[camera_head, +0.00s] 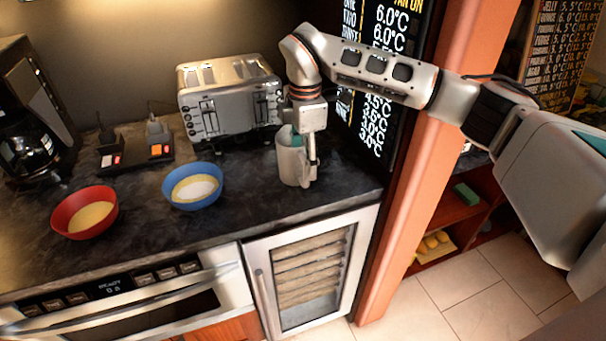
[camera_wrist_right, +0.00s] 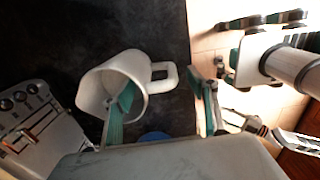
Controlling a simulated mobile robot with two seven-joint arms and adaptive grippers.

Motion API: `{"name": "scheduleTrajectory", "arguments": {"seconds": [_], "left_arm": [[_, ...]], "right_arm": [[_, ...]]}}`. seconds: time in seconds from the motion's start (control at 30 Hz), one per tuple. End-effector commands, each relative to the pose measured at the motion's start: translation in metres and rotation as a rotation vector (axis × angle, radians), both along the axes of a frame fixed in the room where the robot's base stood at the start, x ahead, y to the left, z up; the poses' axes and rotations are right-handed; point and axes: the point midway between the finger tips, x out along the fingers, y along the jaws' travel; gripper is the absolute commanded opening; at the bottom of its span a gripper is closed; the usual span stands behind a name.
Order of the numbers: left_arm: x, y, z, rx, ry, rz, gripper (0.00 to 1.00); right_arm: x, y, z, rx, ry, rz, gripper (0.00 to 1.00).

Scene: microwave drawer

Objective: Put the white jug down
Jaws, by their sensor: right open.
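The white jug (camera_head: 288,166) stands upright on the dark countertop near its right end, and appears to rest on it. In the right wrist view the jug (camera_wrist_right: 97,88) shows its open mouth, with its handle toward the right of the picture. My right gripper (camera_head: 305,154) points down at the jug from above, open. In the wrist view the right gripper (camera_wrist_right: 165,100) has one teal-padded finger at the jug's mouth, seemingly inside it, and the other beyond the handle. Whether either finger touches the jug is hard to tell. My left gripper is not seen.
A silver toaster (camera_head: 228,100) stands behind and left of the jug. A blue bowl (camera_head: 193,203), a red bowl (camera_head: 62,222) and a coffee maker (camera_head: 28,120) are farther left. An orange post (camera_head: 425,150) rises right of the counter. Bare counter (camera_head: 240,205) lies between blue bowl and jug.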

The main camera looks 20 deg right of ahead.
Motion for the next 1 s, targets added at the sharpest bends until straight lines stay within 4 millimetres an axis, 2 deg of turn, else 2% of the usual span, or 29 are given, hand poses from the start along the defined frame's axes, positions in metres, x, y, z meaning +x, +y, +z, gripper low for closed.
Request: {"name": "scheduleTrajectory", "arguments": {"seconds": [0.13, 0.33, 0.5, 1.0], "left_arm": [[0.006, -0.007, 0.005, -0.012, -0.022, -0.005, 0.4], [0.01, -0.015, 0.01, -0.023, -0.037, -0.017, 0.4], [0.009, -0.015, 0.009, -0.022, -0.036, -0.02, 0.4], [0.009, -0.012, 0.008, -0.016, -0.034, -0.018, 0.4]], "right_arm": [[0.0, 0.0, 0.029, -0.001, -0.004, 0.001, 0.58], [-0.002, 0.0, 0.054, 0.0, -0.001, 0.001, 0.58], [-0.003, 0.0, 0.06, -0.001, 0.001, 0.001, 0.58], [-0.003, 0.0, 0.06, 0.0, 0.001, 0.001, 0.58]]}}
